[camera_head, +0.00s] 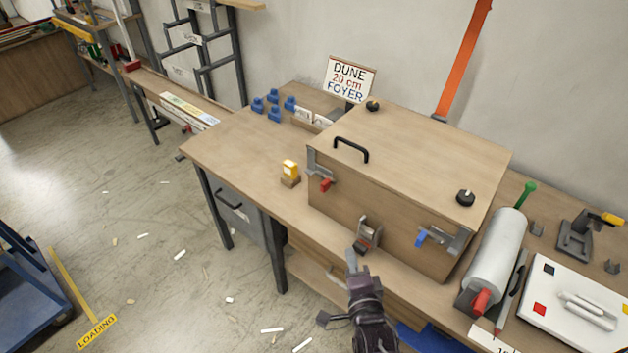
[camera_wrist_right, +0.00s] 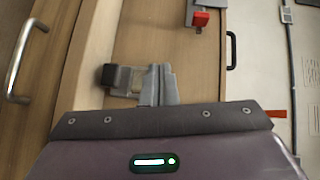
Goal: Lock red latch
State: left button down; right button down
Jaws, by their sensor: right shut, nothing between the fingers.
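A wooden box (camera_head: 375,210) with a closed-looking lid stands on the workbench. The red latch (camera_head: 325,185) is at the upper left of its front, on a grey metal bracket; it also shows at the top of the right wrist view (camera_wrist_right: 200,19). A blue latch (camera_head: 421,239) is on the right of the front, and a grey clasp (camera_head: 368,236) sits low in the middle. My left gripper is out of view.
A yellow-topped block (camera_head: 290,173) stands left of the box, with blue pieces (camera_head: 274,105) behind it. A grey roll (camera_head: 495,250) and a white board (camera_head: 580,305) lie to the right. The workbench (camera_head: 230,150) has bare room at left.

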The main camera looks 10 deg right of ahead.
jog(key=shift+m+t, duration=0.6)
jog(key=shift+m, duration=0.3)
jog(key=r, duration=0.2)
jog(key=w+r, duration=0.1)
jog(key=r, duration=0.2)
jog(key=shift+w+d+r, duration=0.25)
jog(key=shift+d+r, duration=0.05)
jog(key=shift+r, duration=0.05)
jog(key=p, duration=0.3)
send_near(330, 185)
jog(key=w+d, duration=0.3)
jog(key=shift+w+a+r, duration=0.15)
jog(key=shift+w+a, duration=1.2)
jog(key=shift+w, duration=0.05)
